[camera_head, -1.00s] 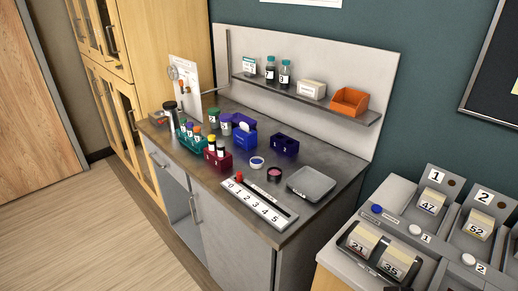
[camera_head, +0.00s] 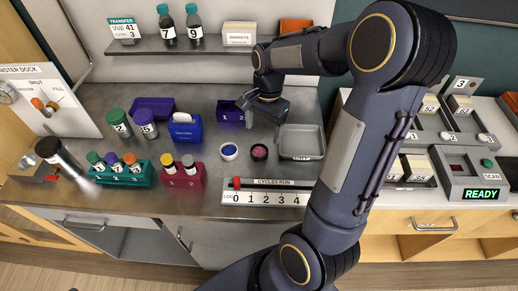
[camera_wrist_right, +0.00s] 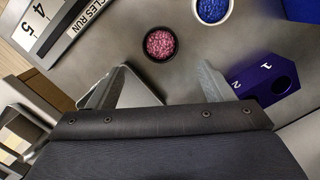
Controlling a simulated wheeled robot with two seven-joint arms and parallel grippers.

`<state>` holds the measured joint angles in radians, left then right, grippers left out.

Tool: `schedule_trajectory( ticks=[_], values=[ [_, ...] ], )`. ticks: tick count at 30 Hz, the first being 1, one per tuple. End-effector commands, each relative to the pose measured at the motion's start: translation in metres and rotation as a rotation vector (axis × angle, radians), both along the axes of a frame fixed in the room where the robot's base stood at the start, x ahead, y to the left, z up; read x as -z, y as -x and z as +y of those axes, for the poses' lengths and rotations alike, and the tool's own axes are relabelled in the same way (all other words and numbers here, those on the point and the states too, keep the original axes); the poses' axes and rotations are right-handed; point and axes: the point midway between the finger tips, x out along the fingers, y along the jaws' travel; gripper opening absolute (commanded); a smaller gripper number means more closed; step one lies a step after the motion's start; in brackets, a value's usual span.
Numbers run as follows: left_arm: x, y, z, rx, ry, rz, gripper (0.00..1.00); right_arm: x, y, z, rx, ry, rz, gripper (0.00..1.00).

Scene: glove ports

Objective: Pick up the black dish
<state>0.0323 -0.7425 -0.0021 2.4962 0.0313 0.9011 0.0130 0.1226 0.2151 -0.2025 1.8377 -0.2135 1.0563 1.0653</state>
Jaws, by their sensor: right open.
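The black dish (camera_head: 259,152) is a small round dish with pink-red contents. It stands on the grey bench between a white dish (camera_head: 229,151) with blue contents and a grey tray (camera_head: 301,141). In the right wrist view the black dish (camera_wrist_right: 160,43) lies ahead of the fingertips, roughly centred between them. My right gripper (camera_head: 262,117) is open and empty, above the bench behind the dish and near the purple block; its two fingers also show in the wrist view (camera_wrist_right: 164,78). They do not touch the dish. My left gripper is not in view.
A purple block (camera_head: 230,111) with holes is beside the right gripper. A numbered "cycles run" strip (camera_head: 265,198) lies in front of the dish. Red (camera_head: 184,177) and teal (camera_head: 124,175) tube racks stand left. A shelf (camera_head: 190,44) runs behind.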

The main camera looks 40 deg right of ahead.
Motion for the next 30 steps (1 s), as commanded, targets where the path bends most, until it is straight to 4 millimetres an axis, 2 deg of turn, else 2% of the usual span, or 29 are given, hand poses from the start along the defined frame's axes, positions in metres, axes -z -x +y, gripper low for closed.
schedule_trajectory(
  ticks=[11,18,26,27,30],
  values=[
    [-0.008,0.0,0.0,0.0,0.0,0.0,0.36,0.041,0.002,0.007,0.011,0.002,0.013,0.74],
    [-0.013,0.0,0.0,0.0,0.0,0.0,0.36,0.073,0.004,0.013,0.012,0.002,0.011,0.74],
    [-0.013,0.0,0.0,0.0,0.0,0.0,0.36,0.077,0.003,0.013,0.011,0.003,0.007,0.74],
    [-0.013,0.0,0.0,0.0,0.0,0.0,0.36,0.077,0.003,0.013,0.011,0.003,0.007,0.73],
    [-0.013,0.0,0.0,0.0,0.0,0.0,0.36,0.077,0.003,0.013,0.011,0.003,0.007,0.6]
  ],
)
